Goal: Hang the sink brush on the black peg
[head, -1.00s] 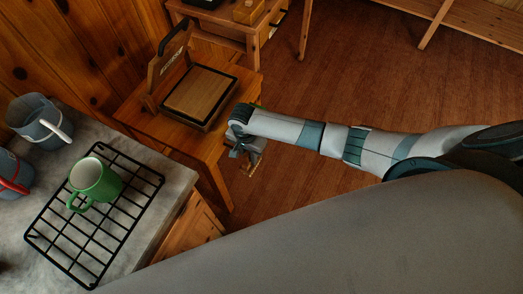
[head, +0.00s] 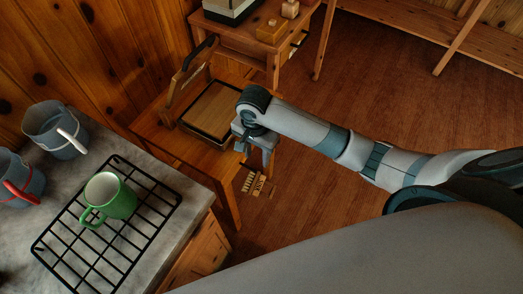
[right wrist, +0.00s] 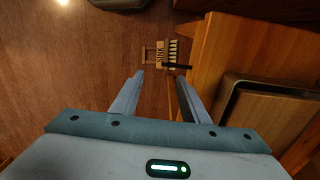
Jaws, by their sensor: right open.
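A small light wooden piece with pale bristles, which looks like the sink brush (head: 254,183), shows just below my right gripper in the head view. In the right wrist view, the brush (right wrist: 173,50) lies beyond the fingertips, with lettering beside its bristles. A short dark bar (right wrist: 178,66) next to it may be the black peg; I cannot tell how they join. My right gripper (head: 255,157) is open and points down beside the wooden table. Its two fingers (right wrist: 160,78) are apart with nothing between them. My left gripper is out of view.
The low wooden table (head: 157,133) carries a dark-rimmed tray (head: 185,122) close to my right gripper. A grey counter (head: 190,222) holds a black rack (head: 120,262), a green mug (head: 118,198) and grey buckets (head: 45,120). Open floor (head: 330,190) lies to the right.

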